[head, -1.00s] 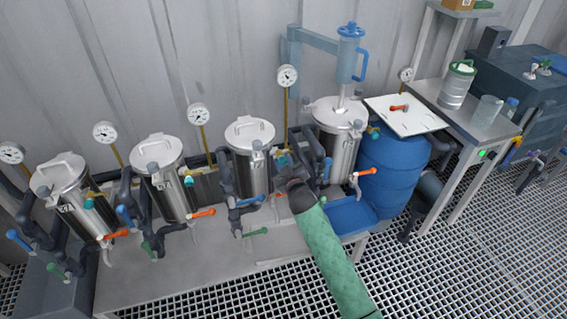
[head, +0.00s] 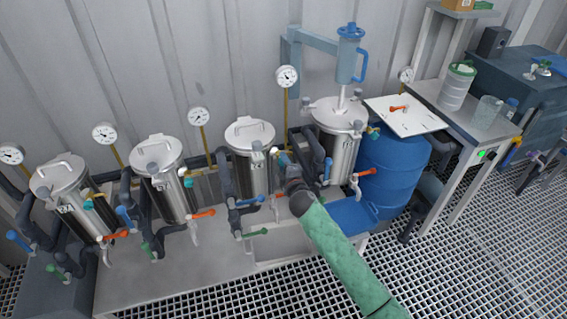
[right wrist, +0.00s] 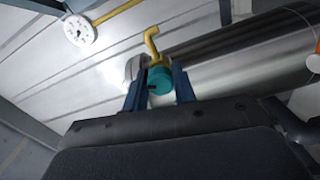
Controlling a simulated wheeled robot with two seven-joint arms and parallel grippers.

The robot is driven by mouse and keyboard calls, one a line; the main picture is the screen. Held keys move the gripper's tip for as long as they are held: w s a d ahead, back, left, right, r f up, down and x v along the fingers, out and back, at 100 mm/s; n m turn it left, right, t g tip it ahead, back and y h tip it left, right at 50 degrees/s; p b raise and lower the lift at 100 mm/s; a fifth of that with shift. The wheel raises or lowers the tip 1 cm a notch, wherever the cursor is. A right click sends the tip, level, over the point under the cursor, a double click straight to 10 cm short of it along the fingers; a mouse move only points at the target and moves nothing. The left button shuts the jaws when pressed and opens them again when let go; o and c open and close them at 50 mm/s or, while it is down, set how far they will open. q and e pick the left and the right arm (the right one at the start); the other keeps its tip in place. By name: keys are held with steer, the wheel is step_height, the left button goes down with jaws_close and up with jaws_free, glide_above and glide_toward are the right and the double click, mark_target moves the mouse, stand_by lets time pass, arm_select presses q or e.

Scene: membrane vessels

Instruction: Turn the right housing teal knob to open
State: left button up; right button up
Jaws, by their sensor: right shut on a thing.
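My right gripper (right wrist: 158,88) is shut on a teal knob (right wrist: 160,80), with one dark blue finger on each side of it. The knob sits below a bent yellow pipe (right wrist: 152,42) beside a steel housing. In the head view my right arm reaches up from the lower right, and the gripper (head: 283,165) is at the right side of the third steel housing from the left (head: 250,165). The knob is mostly hidden there by the gripper. My left gripper is not in view.
Two more steel housings stand to the left (head: 160,180) (head: 72,200). A steel vessel (head: 337,145) and a blue barrel (head: 393,165) stand right. The grating floor at front right is clear.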

steer(key=n, duration=0.2)
steer(key=shift+n, duration=0.4)
steer(key=n+p, duration=0.1)
steer(key=n, duration=0.1)
steer(key=shift+n, duration=0.4)
steer(key=n+p, duration=0.1)
steer(key=n, duration=0.1)
steer(key=shift+n, duration=1.1)
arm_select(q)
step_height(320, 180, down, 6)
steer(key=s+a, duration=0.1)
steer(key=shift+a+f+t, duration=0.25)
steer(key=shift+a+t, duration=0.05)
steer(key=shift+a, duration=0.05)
arm_select(e)
steer(key=shift+s+f, duration=0.1)
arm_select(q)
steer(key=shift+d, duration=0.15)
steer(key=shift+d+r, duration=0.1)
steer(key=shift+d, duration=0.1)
arm_select(e)
steer(key=o, duration=1)
